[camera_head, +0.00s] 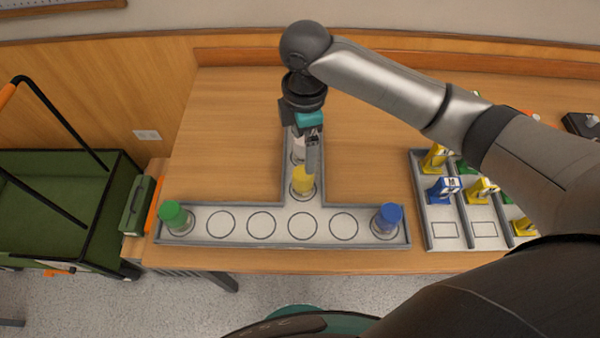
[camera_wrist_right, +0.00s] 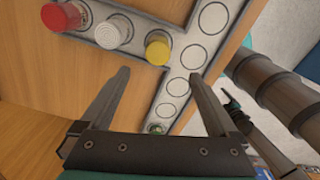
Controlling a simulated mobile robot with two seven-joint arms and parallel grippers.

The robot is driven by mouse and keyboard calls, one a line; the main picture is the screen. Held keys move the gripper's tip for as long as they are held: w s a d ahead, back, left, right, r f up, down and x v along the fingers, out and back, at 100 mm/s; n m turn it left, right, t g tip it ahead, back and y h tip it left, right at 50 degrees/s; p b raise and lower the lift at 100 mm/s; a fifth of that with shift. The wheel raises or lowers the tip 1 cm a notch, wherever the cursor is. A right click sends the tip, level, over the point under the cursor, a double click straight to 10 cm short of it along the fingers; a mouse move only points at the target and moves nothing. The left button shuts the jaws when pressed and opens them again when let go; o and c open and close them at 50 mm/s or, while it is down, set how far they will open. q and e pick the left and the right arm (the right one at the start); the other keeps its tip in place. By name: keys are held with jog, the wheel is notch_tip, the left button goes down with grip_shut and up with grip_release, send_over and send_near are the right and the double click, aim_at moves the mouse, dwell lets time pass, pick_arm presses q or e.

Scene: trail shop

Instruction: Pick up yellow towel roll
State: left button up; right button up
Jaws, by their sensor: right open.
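The yellow towel roll (camera_head: 302,182) stands in the stem of a grey T-shaped tray (camera_head: 241,226), just above the crossbar. In the right wrist view the yellow roll (camera_wrist_right: 157,50) shows beyond the jaws, with a white roll (camera_wrist_right: 113,32) and a red roll (camera_wrist_right: 62,16) in line with it. My right gripper (camera_head: 313,155) is over the stem and partly covers the white roll and the yellow roll's top. In the wrist view its jaws (camera_wrist_right: 160,76) are open with nothing between them. My left gripper is not in view.
A green roll (camera_head: 173,215) stands at the crossbar's left end and a blue roll (camera_head: 386,219) at its right end. Empty circles lie between them. A compartment tray (camera_head: 445,230) with several small boxes is on the right. A green cart (camera_head: 60,200) stands left of the table.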

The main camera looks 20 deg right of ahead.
aim_at(302, 175)
notch_tip(302, 175, down, 9)
jog(key=shift+a+f+b, duration=0.1)
jog(key=shift+b, duration=1)
jog(key=shift+w+d+f+b, duration=0.15)
jog(key=shift+f+b, duration=0.3)
jog(key=shift+f, duration=1.05)
jog(key=shift+w+d+f+b, duration=0.15)
jog(key=shift+f+b, duration=0.25)
jog(key=shift+f, duration=1.1)
jog(key=shift+s, duration=0.1)
jog(key=c, duration=1.5)
grip_shut()
jog(key=shift+r, duration=0.2)
